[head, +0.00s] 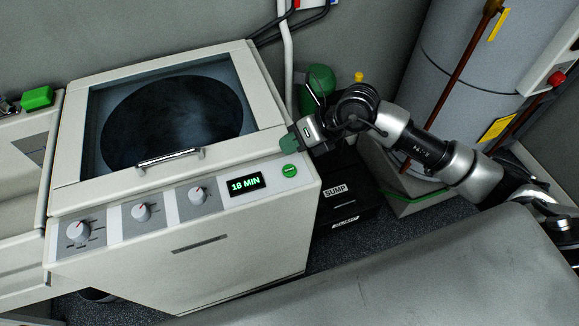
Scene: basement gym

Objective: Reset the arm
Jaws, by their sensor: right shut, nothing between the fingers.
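My right arm comes in from the right, and its gripper (291,140) is at the right top edge of a white top-loading machine (200,250). The gripper is shut with nothing seen between its fingers. It is just above a round green button (289,170) on the machine's front panel; I cannot tell whether it touches the machine. A display (245,184) beside the button reads "18 MIN". My left gripper is not in view.
The machine has a dark glass lid (175,115), a handle (170,158) and three knobs (141,211). Black boxes labelled SUMP (340,193) stand right of it. A grey cylindrical tank (455,70) is behind my arm. A grey surface (400,275) fills the lower right.

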